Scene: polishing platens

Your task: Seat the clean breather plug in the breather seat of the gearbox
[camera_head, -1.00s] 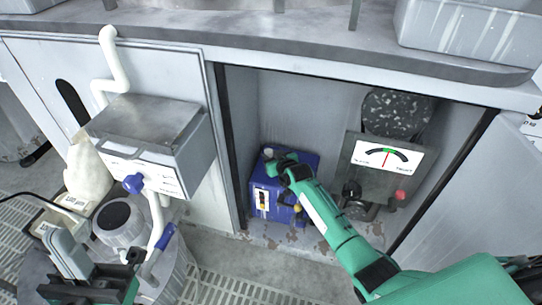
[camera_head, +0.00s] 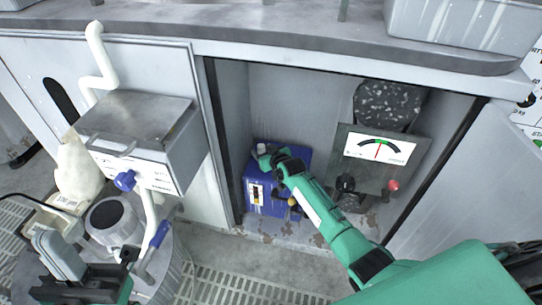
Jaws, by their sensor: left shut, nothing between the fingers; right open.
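The gearbox is a blue box (camera_head: 276,209) on the floor of the open cabinet bay, with a sight strip on its front and a small yellow-brown knob low on the right. A small pale piece (camera_head: 262,148) shows at its top left corner; I cannot tell whether it is the breather plug or part of the seat. My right arm reaches in from the lower right, and its open gripper (camera_head: 266,158) is at the gearbox top beside the pale piece, hiding much of the top. My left gripper (camera_head: 60,252) is shut and empty at the lower left, away from the gearbox.
A gauge panel (camera_head: 408,172) with a red knob stands right of the gearbox. A grey box (camera_head: 140,125) with a blue valve hangs on the left door. A drum with a grey cup (camera_head: 112,220) and a blue-handled tool (camera_head: 158,236) stands lower left. The bench edge overhangs the bay.

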